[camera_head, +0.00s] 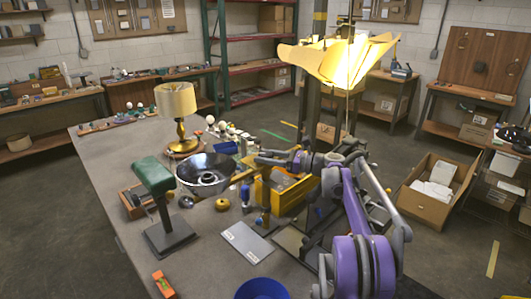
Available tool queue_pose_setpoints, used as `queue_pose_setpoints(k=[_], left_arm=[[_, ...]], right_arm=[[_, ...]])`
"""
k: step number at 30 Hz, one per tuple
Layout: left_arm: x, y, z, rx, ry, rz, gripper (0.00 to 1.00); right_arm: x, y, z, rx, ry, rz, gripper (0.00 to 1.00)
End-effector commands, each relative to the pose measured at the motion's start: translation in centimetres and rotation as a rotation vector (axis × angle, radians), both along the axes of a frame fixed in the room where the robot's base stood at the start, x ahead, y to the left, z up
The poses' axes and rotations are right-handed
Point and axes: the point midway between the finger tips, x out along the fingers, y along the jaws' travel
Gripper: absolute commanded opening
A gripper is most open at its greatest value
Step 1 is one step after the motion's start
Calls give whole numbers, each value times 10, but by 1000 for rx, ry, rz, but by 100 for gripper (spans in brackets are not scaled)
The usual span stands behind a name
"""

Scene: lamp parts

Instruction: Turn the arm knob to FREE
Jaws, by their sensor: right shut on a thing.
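My right gripper (264,158) reaches left over the workbench from my purple and grey arm. It is shut on a small dark part, too small to identify; I cannot tell whether it is the arm knob. No FREE marking is readable. A lamp with a lit, petal-like yellow shade (340,58) rises behind my arm, which hides much of its lower part. A green-topped stand (152,174) with a dark base stands at the left of the bench. A brass lamp with a cream shade (175,101) stands farther back. My left gripper is not in view.
A grey plate (247,243), blue bowl (262,289) and orange block (163,285) lie nearer. The bench's left side (100,160) is clear. A cardboard box (424,207) is on the floor.

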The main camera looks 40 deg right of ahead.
Motion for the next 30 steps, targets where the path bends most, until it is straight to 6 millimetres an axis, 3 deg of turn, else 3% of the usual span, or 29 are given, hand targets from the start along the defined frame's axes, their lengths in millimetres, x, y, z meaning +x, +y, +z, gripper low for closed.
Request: queue_pose_setpoints(k=[21,22,26,30], left_arm=[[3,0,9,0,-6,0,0],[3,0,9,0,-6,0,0],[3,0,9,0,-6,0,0],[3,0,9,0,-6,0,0]], right_arm=[[0,0,1,2,-3,71,0],[0,0,1,2,-3,71,59],[0,0,1,2,-2,71,83],[0,0,1,1,-2,71,84]])
